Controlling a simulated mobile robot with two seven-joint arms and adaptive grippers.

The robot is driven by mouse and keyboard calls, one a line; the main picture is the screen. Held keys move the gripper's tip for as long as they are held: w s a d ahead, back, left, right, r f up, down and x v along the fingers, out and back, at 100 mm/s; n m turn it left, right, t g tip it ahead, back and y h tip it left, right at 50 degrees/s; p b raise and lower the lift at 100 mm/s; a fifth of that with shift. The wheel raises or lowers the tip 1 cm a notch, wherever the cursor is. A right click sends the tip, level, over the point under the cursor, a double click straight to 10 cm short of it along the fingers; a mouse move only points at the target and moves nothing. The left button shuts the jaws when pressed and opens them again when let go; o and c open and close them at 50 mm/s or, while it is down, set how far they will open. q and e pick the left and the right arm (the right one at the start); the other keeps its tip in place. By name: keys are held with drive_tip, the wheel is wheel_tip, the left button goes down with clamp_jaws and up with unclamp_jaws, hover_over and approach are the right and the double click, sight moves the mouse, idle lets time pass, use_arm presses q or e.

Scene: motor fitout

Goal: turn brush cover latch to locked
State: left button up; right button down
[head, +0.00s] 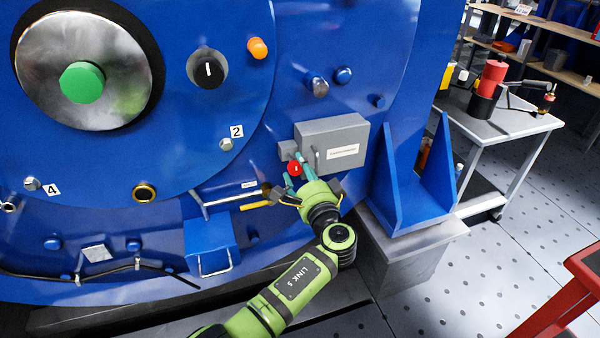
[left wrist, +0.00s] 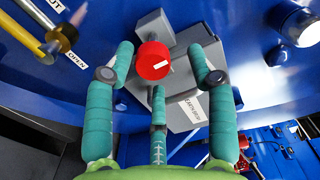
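Contact cannot be told. My right gripper is not in view.
A yellow-handled lever (head: 256,206) is close left of my gripper, beside an "OPEN" label (left wrist: 76,61). A blue bracket (head: 412,190) stands to the right. A side table (head: 500,128) with tools and a red stand (head: 575,290) are farther right.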

use_arm(q)
drive_tip(key=shift+a, duration=0.1)
wheel_tip(320, 180, up, 10)
idle(0.4)
drive_tip(key=shift+f, duration=0.1)
